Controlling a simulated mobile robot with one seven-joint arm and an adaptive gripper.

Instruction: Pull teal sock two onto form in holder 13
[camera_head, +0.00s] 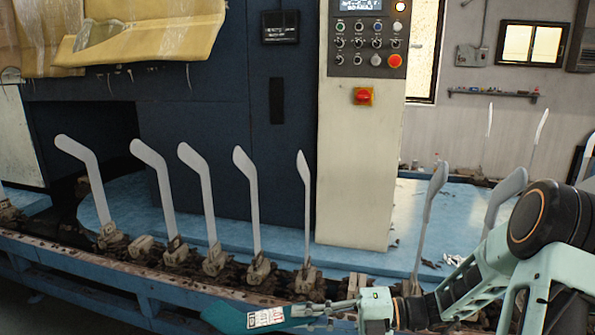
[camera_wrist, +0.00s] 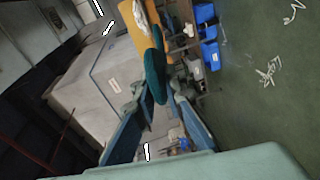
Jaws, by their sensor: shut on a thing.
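A teal sock (camera_head: 230,318) with a white label hangs out to the left from my gripper (camera_head: 300,311), low at the front of the head view. In the wrist view, the teal sock (camera_wrist: 156,76) stands out between the two fingertips of my gripper (camera_wrist: 158,92), which is shut on it. Several grey foot-shaped forms stand upright in holders along the machine, such as this form (camera_head: 252,200) in its holder (camera_head: 258,268) and a narrow-looking form (camera_head: 305,200) beside it. The sock is apart from the forms. The holder numbers are too small to read.
A blue machine bed (camera_head: 130,205) lies behind the forms, with a pale control cabinet (camera_head: 362,180) rising from it. More forms (camera_head: 433,205) stand at the right, near my arm. In the wrist view, blue bins (camera_wrist: 209,50) stand beside open green floor (camera_wrist: 270,120).

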